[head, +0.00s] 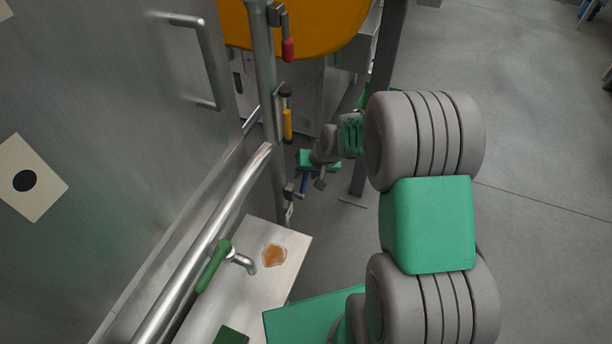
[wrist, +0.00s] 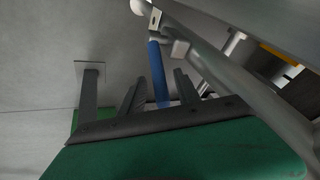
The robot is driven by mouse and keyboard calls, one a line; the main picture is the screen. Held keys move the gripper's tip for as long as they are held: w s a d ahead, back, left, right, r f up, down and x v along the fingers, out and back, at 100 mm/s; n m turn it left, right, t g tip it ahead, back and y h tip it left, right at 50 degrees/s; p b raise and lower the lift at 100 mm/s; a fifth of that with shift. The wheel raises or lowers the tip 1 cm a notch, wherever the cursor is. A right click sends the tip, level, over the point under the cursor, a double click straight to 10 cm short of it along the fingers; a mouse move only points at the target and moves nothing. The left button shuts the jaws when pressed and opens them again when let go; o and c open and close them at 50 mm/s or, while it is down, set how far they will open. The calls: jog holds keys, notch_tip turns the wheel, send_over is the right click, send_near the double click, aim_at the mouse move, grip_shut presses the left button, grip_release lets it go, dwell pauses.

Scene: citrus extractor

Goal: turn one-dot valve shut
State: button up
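A blue valve handle (head: 304,185) hangs on the upright pipe in the head view, below the yellow and red handles. In the wrist view the blue handle (wrist: 158,75) runs between the two dark fingers of my gripper (wrist: 160,78), with gaps visible on both sides. My gripper (head: 310,173) is at the blue handle in the head view and looks open around it. A small pale tag (head: 289,212) is on the pipe near the blue handle; the tag (wrist: 155,18) also shows in the wrist view. Its dots are too small to count.
A yellow handle (head: 287,125) and a red handle (head: 288,49) sit higher on the pipe. A green-handled tap (head: 213,266) is nearer, by a steel shelf (head: 235,290). A slanted rail (head: 205,240) runs alongside. A card with one black dot (head: 25,181) is on the steel panel.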

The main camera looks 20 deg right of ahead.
jog(key=shift+c, duration=0.5)
grip_shut()
dwell(0.9)
